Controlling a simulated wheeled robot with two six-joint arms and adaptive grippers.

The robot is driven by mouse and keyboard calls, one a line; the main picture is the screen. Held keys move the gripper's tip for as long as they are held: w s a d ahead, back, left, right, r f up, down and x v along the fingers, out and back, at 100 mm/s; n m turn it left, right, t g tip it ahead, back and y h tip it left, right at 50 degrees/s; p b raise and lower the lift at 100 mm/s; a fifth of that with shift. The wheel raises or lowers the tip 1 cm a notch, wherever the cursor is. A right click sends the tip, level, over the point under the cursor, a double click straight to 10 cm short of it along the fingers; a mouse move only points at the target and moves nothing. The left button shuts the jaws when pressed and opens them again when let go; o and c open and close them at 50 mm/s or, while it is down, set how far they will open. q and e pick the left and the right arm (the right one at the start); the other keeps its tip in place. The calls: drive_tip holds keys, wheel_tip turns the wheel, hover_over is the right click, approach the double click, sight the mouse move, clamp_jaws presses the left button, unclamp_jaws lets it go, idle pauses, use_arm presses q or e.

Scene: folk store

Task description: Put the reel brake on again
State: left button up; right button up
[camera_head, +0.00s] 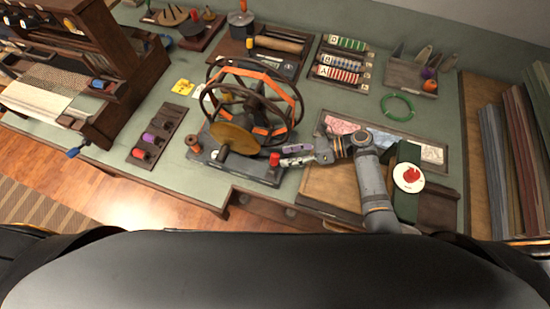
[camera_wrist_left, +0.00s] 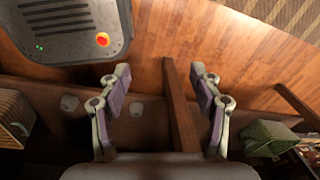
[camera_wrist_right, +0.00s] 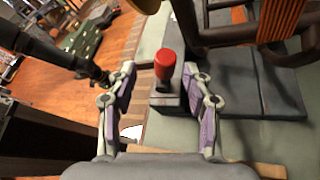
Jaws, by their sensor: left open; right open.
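The reel (camera_head: 252,108) has a dark spoked wheel with orange bands and a brass disc, on a grey base (camera_head: 262,176). The brake's red knob (camera_head: 274,159) stands at the base's right end. In the right wrist view the red knob (camera_wrist_right: 168,64) sits on a grey block, between and beyond my open fingers. My right gripper (camera_head: 285,155) is open beside the knob, with nothing clamped. Whether a finger touches it, I cannot tell. My left gripper (camera_wrist_left: 160,92) is open and empty over the wooden floor; the head view does not show it.
A loom (camera_head: 70,70) stands at the left, with a spool rack (camera_head: 158,138) beside it. A green ring (camera_head: 397,107) and a framed picture (camera_head: 385,140) lie right of the reel. A green box (camera_head: 405,182) is near my right forearm.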

sight(275, 156)
drive_tip(key=x, duration=0.1)
drive_tip(key=b+x, duration=0.1)
drive_tip(key=x, duration=0.1)
drive_tip(key=b+x, duration=0.1)
drive_tip(key=x, duration=0.1)
drive_tip(key=shift+w+f, duration=0.3)
drive_tip(key=shift+w, duration=0.05)
drive_tip(key=shift+s+a, duration=0.1)
drive_tip(key=shift+r, duration=0.15)
drive_tip(key=shift+c, duration=1.8)
drive_tip(key=c, duration=0.5)
clamp_jaws()
use_arm(q)
drive_tip(key=w+f, duration=0.3)
drive_tip(key=shift+w+d, duration=0.3)
